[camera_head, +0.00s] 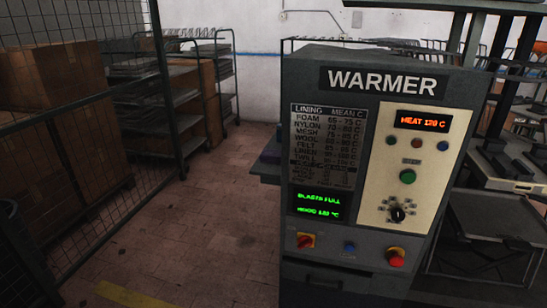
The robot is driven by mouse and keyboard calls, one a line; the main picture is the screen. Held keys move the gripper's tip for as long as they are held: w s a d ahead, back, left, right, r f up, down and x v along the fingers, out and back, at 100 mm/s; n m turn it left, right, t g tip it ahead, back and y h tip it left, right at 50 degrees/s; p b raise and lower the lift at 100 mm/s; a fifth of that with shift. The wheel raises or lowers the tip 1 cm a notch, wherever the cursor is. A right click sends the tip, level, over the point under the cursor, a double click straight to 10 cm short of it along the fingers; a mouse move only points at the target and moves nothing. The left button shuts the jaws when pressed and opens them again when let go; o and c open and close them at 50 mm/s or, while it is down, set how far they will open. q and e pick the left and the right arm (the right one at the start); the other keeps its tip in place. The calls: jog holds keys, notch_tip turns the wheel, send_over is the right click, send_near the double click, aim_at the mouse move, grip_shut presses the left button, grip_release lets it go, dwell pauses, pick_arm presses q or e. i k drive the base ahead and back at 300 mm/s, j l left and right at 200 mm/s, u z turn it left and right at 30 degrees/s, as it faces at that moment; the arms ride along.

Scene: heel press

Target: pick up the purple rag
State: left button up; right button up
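I cannot make out the purple rag for certain. A dark, faintly purple patch (271,151) shows at the left side of the warmer, on or beside a small ledge, and is partly hidden by the cabinet. It is too small and dim to tell what it is. Neither of my grippers is in view.
The warmer cabinet (322,236) stands close on the right, with a lit display reading HEAT 170 C and knobs. A wire mesh fence (81,130) with cardboard boxes (58,68) behind it is on the left. Shelving (187,97) stands behind. The tiled floor (190,215) between is clear.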

aim_at(272, 156)
jog(key=u, duration=0.5)
jog(key=i+j+u, duration=0.15)
jog(key=i+u, duration=0.25)
jog(key=i+j+u, duration=0.1)
jog(key=u, duration=0.25)
jog(key=i+z, duration=0.2)
jog(key=i, duration=0.45)
jog(key=i+j+z, duration=0.15)
jog(key=i, duration=0.55)
jog(key=i+z, duration=0.4)
jog(key=i, duration=0.85)
jog(key=i+z, duration=0.2)
jog(key=i, duration=0.45)
jog(key=i+j+z, duration=0.15)
jog(key=i, duration=0.45)
jog(key=i+z, duration=0.15)
jog(key=z, duration=0.25)
jog(key=i+z, duration=0.1)
jog(key=z, duration=0.25)
jog(key=i+j+z, duration=0.1)
jog(key=z, duration=1.75)
